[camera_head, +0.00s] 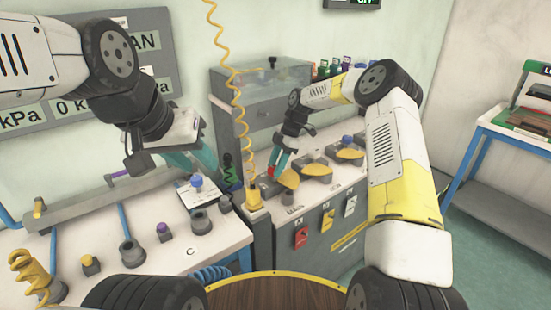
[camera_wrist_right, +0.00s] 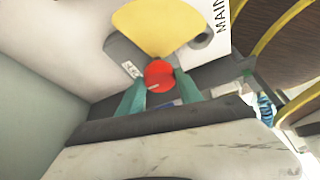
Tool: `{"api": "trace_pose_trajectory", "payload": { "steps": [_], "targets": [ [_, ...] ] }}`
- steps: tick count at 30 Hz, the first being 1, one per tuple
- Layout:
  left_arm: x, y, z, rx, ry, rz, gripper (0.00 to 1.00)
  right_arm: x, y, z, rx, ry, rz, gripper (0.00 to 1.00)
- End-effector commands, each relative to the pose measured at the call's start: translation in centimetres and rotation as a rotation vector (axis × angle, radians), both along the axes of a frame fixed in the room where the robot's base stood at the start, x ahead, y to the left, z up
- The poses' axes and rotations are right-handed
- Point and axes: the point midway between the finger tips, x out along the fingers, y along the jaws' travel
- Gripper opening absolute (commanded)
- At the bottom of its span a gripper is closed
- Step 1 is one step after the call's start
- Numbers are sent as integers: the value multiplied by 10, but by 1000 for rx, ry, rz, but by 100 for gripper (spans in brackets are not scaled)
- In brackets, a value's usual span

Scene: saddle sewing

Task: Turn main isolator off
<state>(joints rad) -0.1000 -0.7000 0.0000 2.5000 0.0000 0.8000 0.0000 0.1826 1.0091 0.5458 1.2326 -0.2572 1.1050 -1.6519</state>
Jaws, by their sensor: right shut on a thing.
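The main isolator is a yellow rounded plate (camera_head: 288,177) on a grey base with a red knob (camera_head: 271,171). It stands at the near left of the right-hand bench. In the right wrist view the red knob (camera_wrist_right: 158,74) sits at the edge of the yellow plate (camera_wrist_right: 155,28), beside lettering that reads "MAIN". My right gripper (camera_head: 277,165) is shut on the red knob, with a teal finger on each side of it. My left gripper (camera_head: 195,160) is open and empty above a blue-knobbed fitting (camera_head: 197,182) on the left bench.
Two more yellow plates, one of them here (camera_head: 315,168), stand farther along the same bench. Red, yellow and white tags (camera_head: 302,237) hang on its front. A yellow coiled hose (camera_head: 239,110) hangs between my arms. A blue-framed cart (camera_head: 510,135) stands at the right.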

Motion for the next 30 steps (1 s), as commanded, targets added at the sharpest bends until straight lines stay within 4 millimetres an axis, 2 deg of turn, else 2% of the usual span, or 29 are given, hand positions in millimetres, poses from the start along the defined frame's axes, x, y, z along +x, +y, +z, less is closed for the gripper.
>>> {"api": "trace_pose_trajectory", "payload": {
  "steps": [7,8,10,11,22,30],
  "targets": [
    [0,0,0,0,0,0,36,0,-2,-1,-3,-2,2,0],
    [0,0,0,0,0,0,36,0,-1,-1,-3,-2,2,48],
    [0,0,0,0,0,0,36,0,-1,-1,-2,-2,2,62],
    [0,0,0,0,0,0,36,0,-1,-1,-2,-3,1,64],
    [0,0,0,0,0,0,36,1,-2,5,-1,-3,0,64],
    [0,0,0,0,0,0,36,8,-18,45,0,-4,-2,64]
  ]
}}
